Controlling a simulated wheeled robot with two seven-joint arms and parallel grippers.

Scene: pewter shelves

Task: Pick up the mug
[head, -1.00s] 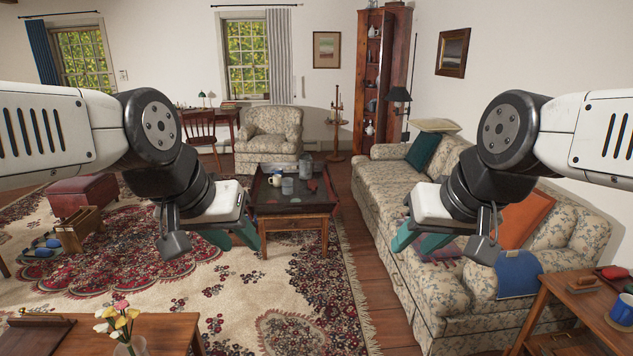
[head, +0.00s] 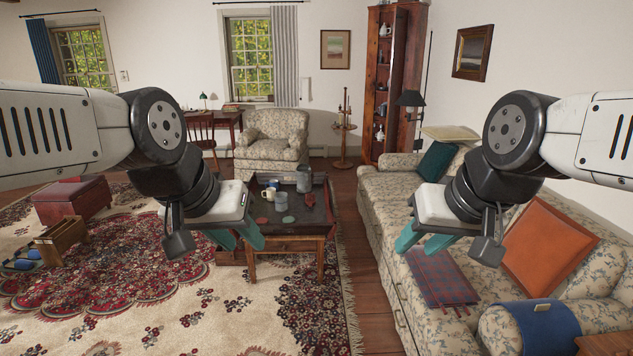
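A small cream mug (head: 269,194) stands on the dark tray-topped coffee table (head: 290,238) ahead of me. A grey-blue cup (head: 281,202) stands just right of it, and a larger grey canister (head: 304,180) stands behind. My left gripper (head: 242,243) has its teal fingers apart and empty. It is nearer to me than the table and overlaps the table's left front corner in the picture. My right gripper (head: 420,247) is also open and empty, in front of the sofa. Neither gripper touches a cup.
The patterned sofa (head: 385,205) runs along the right, with an orange cushion (head: 548,247) and a plaid cloth (head: 440,278). An armchair (head: 272,140) stands behind the table. A red ottoman (head: 72,198) and a wooden box (head: 70,238) are at left. The rug in front is clear.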

